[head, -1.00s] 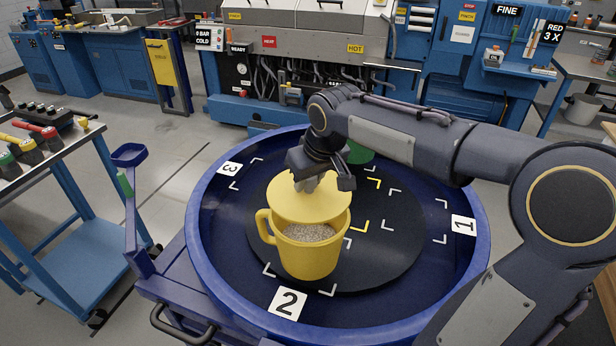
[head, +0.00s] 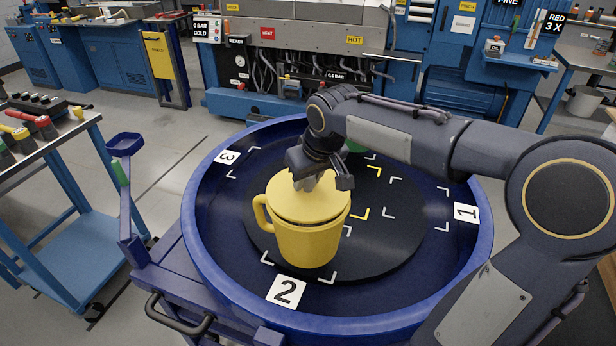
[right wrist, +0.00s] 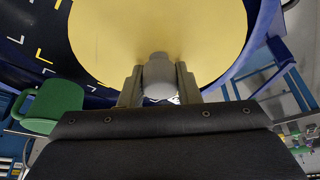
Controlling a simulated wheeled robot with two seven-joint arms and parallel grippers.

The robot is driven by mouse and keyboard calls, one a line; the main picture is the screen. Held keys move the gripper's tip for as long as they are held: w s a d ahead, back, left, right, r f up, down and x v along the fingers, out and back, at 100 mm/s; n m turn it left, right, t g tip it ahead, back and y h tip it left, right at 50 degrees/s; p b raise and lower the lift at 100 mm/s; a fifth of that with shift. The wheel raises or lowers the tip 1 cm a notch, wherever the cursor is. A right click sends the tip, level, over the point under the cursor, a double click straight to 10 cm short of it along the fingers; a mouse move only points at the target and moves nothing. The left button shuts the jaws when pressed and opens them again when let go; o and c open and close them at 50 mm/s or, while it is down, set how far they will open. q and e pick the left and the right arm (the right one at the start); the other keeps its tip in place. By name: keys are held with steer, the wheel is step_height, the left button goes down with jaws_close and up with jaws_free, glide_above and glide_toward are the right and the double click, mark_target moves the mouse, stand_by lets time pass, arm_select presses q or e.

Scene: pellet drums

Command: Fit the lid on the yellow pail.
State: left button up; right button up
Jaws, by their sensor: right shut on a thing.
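The yellow pail (head: 306,245) stands upright on the black disc inside the blue drum, near label 2, its handle to the left. The yellow lid (head: 308,194) lies over the pail's mouth and hides the pellets. It looks nearly level; I cannot tell whether it is pressed fully down. My right gripper (head: 318,178) is above the lid, shut on its grey knob. In the right wrist view the gripper (right wrist: 159,82) has one finger on each side of the knob (right wrist: 158,76), with the lid (right wrist: 155,30) beyond. My left gripper is not in view.
The blue drum's rim (head: 208,275) surrounds the black disc (head: 395,235), which has white and yellow corner marks. A green container shows partly behind my right gripper, and in the right wrist view (right wrist: 57,104). The disc's right side is clear.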

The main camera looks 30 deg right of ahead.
steer(key=shift+f+b, duration=0.45)
steer(key=shift+f, duration=0.2)
stand_by(0.9)
steer(key=o, duration=1.5)
steer(key=shift+o, duration=0.2)
steer(key=shift+r, duration=0.1)
step_height(320, 180, up, 7)
steer(key=p, duration=0.6)
steer(key=shift+s, duration=0.1)
steer(key=s+a+f+m+y, duration=0.1)
steer(key=s+a+f, duration=0.2)
steer(key=s, duration=0.8)
steer(key=s+a+f+m+t+y, duration=0.1)
steer(key=s+a+f+y, duration=0.1)
steer(key=s, duration=0.9)
steer(key=shift+s+a+f+y, duration=0.3)
steer(key=shift+a+f, duration=0.6)
steer(key=shift+a, duration=0.35)
